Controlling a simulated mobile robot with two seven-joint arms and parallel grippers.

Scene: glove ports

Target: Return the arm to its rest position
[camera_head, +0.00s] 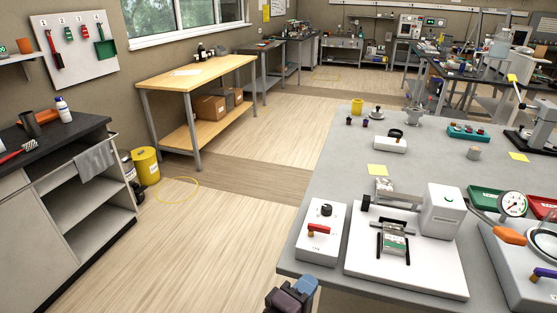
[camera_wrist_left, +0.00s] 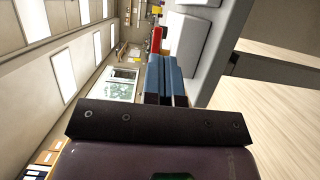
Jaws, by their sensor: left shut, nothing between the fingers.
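My left gripper (camera_head: 304,285) shows at the bottom of the head view, beside the front left corner of the grey bench (camera_head: 330,178). It is apart from the devices on the bench and holds nothing. In the left wrist view its blue fingers (camera_wrist_left: 165,80) are together, with no object between them. Most of my left arm is out of the head view. My right gripper is in neither view.
A white box with a red handle (camera_head: 319,229) stands at the near bench edge, close to the gripper. A white device with a clamp (camera_head: 405,250) stands right of it. The wooden floor (camera_head: 190,240) left of the bench is mostly clear.

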